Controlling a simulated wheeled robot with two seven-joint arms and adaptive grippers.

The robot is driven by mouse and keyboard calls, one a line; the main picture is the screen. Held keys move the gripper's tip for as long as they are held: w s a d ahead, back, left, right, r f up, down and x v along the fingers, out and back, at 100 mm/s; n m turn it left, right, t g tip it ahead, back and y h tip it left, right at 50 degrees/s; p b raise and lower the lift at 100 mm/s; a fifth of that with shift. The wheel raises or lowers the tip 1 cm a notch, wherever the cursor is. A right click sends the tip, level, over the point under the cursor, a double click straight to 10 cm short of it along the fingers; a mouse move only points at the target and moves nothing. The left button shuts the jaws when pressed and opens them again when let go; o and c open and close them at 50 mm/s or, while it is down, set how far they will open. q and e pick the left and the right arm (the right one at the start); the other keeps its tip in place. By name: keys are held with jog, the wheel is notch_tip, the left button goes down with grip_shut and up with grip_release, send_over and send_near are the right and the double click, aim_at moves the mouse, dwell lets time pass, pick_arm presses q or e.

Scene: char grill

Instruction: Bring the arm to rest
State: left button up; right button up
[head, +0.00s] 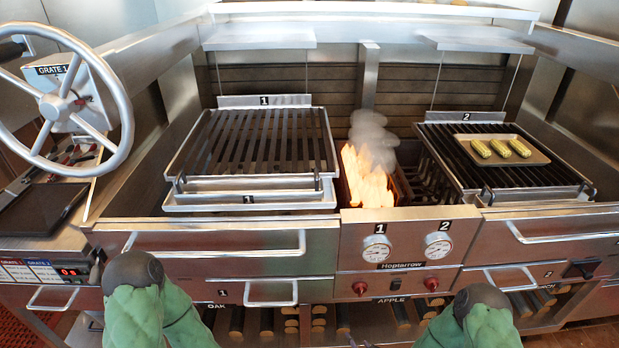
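Two green, dark-capped parts of my arms show at the bottom edge of the head view, one left of centre and one right of centre. Neither gripper can be made out in this view, so what they hold is hidden. Both arm parts appear in front of the grill's lower front, and I cannot tell whether they touch it.
Grate 1 (255,142) is empty on the left. Grate 2 (455,150) bears a tray (531,155) with corn (500,148). Flames (367,180) and smoke rise between them. A large handwheel (118,90) stands at left. Drawer handles (270,250) jut from the front.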

jog(key=s+a+n+g, duration=0.2)
jog(key=s+n+g, duration=0.2)
jog(key=s, duration=0.4)
jog(key=s+a+f+n+g+y, duration=0.1)
jog(key=s+n+g, duration=0.3)
jog(key=s, duration=0.5)
jog(key=a+g, duration=0.1)
jog(key=g, duration=0.1)
jog(key=shift+s+a+f+n+g, duration=0.15)
jog(key=shift+s+a+n+g, duration=0.15)
